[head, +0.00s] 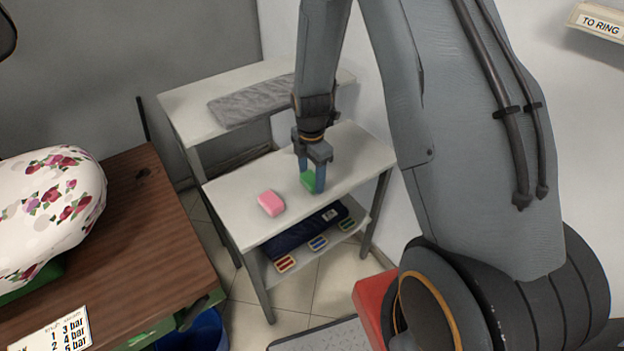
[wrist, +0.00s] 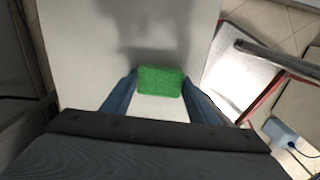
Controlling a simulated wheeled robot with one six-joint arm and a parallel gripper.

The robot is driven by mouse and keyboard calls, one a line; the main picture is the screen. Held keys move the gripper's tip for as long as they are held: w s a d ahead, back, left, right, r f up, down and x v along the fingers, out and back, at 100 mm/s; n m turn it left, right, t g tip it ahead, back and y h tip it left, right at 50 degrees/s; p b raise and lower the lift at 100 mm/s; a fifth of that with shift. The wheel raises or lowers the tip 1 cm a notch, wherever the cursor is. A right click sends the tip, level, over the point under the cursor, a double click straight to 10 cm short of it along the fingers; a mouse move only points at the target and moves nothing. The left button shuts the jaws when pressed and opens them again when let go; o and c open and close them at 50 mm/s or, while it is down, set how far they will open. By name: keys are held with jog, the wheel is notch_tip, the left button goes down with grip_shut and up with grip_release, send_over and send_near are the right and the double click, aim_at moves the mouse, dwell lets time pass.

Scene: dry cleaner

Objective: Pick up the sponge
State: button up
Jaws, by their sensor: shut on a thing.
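A green sponge (head: 308,180) is between the blue fingers of my gripper (head: 311,181), over the white shelf top in the head view. My gripper is shut on it. In the wrist view the green sponge (wrist: 161,81) shows between the tips of my gripper (wrist: 160,88), with the white surface behind it. I cannot tell whether the sponge touches the shelf top. A pink block (head: 271,203), perhaps another sponge, lies on the same top, to the left and nearer, apart from my gripper.
The white shelf unit (head: 232,192) has a lower shelf with a dark folded item (head: 305,230) and several small coloured things. A higher white table (head: 185,108) behind bears a grey folded cloth (head: 252,100). A brown table (head: 150,235) with a flowered padded form (head: 45,212) stands left.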

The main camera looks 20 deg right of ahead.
aim_at(311, 177)
jog(key=shift+r, duration=0.1)
notch_tip(311, 177, up, 10)
jog(key=b, duration=0.1)
jog(key=shift+b, duration=0.4)
